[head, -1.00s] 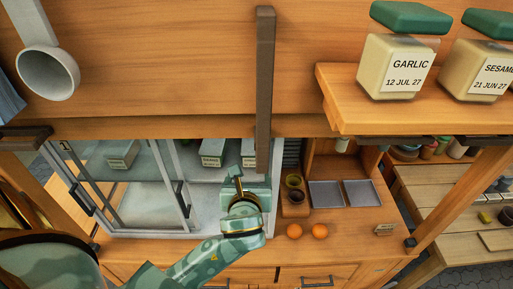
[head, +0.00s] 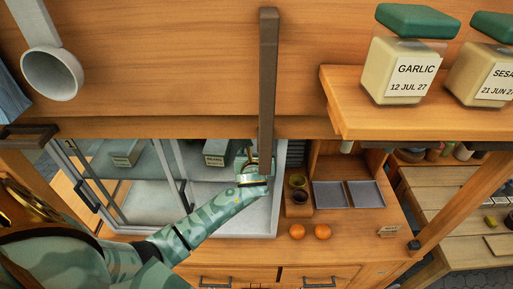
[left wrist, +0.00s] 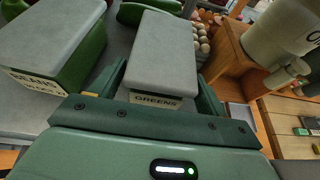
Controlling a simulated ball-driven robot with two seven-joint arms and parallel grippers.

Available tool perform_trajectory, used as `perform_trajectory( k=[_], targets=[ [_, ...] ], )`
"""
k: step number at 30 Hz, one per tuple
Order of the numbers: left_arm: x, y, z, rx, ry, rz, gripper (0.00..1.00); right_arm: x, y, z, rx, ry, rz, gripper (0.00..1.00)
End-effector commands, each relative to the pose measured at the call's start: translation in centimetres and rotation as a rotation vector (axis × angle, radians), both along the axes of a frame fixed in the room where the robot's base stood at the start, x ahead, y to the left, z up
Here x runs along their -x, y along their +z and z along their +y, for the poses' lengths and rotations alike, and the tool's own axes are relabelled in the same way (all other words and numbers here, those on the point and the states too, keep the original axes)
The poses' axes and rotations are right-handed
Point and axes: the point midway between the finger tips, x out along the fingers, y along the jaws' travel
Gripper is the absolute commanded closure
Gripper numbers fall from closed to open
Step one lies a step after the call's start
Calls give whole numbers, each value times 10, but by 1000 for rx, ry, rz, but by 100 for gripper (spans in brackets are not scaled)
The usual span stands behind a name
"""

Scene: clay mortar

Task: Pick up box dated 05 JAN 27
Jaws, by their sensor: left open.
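A grey-lidded box labelled GREENS (left wrist: 162,55) is between the fingers of my left gripper (left wrist: 162,75) in the left wrist view. The fingers are open, one on each side of it; I cannot tell whether they touch it. A similar box labelled BEANS (left wrist: 50,42) stands to its left, and it also shows in the head view (head: 216,153). Another box (head: 127,153) sits further left in the glass-fronted case (head: 130,190). In the head view my left gripper (head: 250,168) is inside the case, partly behind a dark post.
The dark vertical post (head: 267,90) hangs in front of the case. Garlic (head: 402,70) and sesame (head: 481,74) containers stand on the upper right shelf.

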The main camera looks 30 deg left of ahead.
Motion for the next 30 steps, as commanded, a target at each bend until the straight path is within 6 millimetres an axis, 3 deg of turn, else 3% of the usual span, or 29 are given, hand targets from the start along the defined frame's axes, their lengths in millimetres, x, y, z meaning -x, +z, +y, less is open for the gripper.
perform_trajectory(
  k=[5,9,10,20,28,30],
  targets=[
    [0,0,0,0,0,0,25,0,0,5,-6,-2,0,64],
    [0,0,0,0,0,0,64,0,0,5,-7,-2,0,64],
    [0,0,0,0,0,0,65,0,0,5,-6,-2,1,64],
    [0,4,0,-1,0,-2,65,0,0,3,-3,-1,0,64],
    [-1,36,0,0,0,-6,65,1,2,0,0,1,1,64],
    [10,35,-6,1,-2,0,65,1,1,-1,1,1,1,64]
  ],
)
